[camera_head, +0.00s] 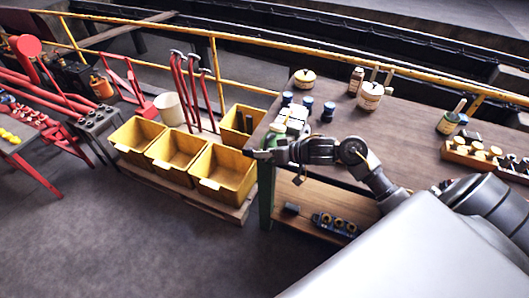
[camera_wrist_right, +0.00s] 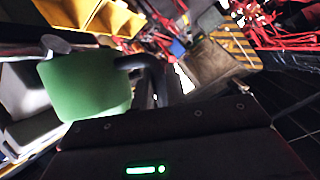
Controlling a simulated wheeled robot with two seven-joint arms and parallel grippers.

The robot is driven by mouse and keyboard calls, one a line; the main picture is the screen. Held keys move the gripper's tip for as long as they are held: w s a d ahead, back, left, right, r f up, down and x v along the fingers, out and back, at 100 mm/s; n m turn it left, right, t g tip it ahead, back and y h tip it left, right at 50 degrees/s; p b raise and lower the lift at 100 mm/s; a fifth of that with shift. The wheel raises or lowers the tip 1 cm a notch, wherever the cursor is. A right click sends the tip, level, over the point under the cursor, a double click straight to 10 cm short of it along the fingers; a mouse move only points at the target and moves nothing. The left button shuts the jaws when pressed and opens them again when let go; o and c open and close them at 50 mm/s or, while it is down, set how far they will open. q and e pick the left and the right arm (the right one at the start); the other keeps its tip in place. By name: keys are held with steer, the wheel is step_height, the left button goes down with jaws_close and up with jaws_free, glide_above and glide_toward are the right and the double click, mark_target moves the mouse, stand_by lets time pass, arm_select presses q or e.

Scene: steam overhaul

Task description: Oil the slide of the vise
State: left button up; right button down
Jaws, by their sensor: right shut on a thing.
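My right gripper (camera_head: 272,150) is at the near left corner of the workbench, with its arm coming in from the right. It is shut on a green thing, which shows in the right wrist view as a rounded green body (camera_wrist_right: 88,85) with a dark bent part at its side; I take it for the oiler. A pale grey, blocky thing (camera_head: 293,115), probably the vise, stands on the bench corner just beyond the gripper. Its slide cannot be made out, nor whether the green thing touches it. My left gripper is not in view.
Small dark blue-capped jars (camera_head: 328,111) stand close by the pale block. Tins and a brown bottle (camera_head: 356,80) are farther back on the workbench (camera_head: 415,125). Yellow bins (camera_head: 222,172) stand left of the bench. A lower shelf (camera_head: 312,200) holds small parts.

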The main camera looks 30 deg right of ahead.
mark_target(265, 148)
steer(key=shift+d+r+p, duration=0.1)
steer(key=shift+r+p, duration=0.85)
steer(key=shift+r, duration=1.25)
steer(key=shift+f+n, duration=0.2)
steer(key=shift+n, duration=0.2)
